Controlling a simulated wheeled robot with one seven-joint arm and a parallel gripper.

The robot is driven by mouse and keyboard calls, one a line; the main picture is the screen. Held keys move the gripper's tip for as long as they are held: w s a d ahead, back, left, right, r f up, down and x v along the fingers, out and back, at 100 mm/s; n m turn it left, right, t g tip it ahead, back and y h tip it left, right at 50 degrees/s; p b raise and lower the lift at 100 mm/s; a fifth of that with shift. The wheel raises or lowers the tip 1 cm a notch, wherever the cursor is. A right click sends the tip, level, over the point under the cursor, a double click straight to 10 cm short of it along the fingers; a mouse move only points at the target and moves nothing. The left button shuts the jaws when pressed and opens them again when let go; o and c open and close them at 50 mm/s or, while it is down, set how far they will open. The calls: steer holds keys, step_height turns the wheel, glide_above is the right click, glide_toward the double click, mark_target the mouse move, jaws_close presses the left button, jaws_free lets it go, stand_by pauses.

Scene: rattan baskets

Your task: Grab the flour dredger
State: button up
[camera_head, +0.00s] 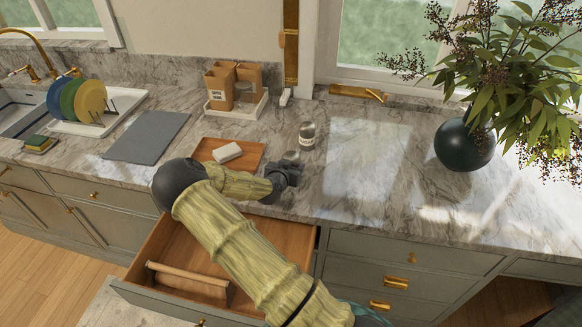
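The thing that looks most like the flour dredger (307,133) is a small upright silvery can with a label, on the marble counter. My gripper (291,169) is low over the front of the counter, just in front of and slightly left of the can. A gap shows between them. A small pale metallic item (291,156) shows right by the gripper; I cannot tell what it is. The gripper's fingers are small and dark here, so I cannot tell whether they are open or shut.
A wooden tray (199,156) with a white block lies left of my gripper. An open drawer (165,240) with a rolling pin is below my arm. A dark vase (464,146) with leafy branches stands right. The counter between can and vase is clear.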

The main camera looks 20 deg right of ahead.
mark_target(291, 154)
steer(key=shift+r, duration=0.15)
step_height(291, 154, up, 10)
steer(key=shift+f+b, duration=0.1)
steer(key=shift+b, duration=1.1)
steer(key=shift+a, duration=0.1)
